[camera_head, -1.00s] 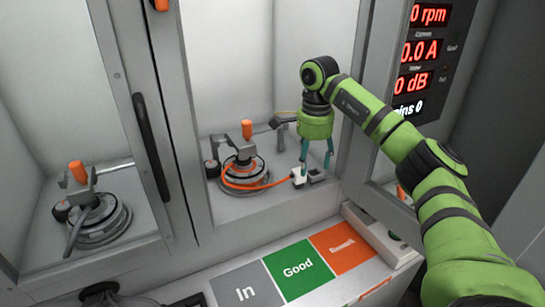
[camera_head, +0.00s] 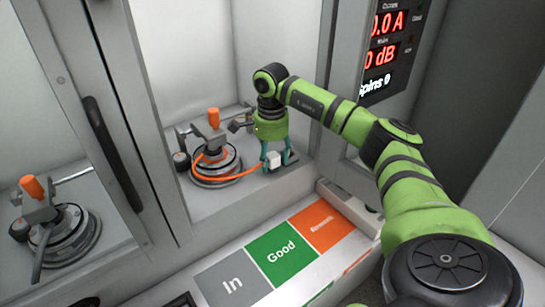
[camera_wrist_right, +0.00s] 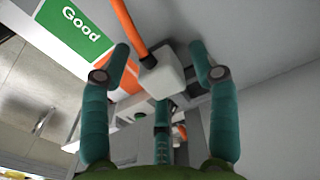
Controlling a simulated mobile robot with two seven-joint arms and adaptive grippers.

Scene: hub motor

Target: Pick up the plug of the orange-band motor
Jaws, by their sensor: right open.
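The orange-band motor (camera_head: 216,160) sits in the right-hand bay with an orange clamp handle above it. Its orange cable (camera_head: 235,175) runs right to a small white plug (camera_head: 274,160). My right gripper (camera_head: 276,161) points down with its fingers on either side of the plug. In the right wrist view the white plug (camera_wrist_right: 163,73), with the orange cable entering it, lies between the spread teal fingers of my right gripper (camera_wrist_right: 159,62). A gap shows on each side of the plug. My left gripper is not in view.
A second motor (camera_head: 62,235) with a grey cable sits in the left bay. A door frame with a dark handle (camera_head: 112,150) stands between the bays. In front lie grey "In" (camera_head: 232,285), green "Good" (camera_head: 282,250) and orange (camera_head: 322,225) areas. A red-digit display (camera_head: 385,50) is at right.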

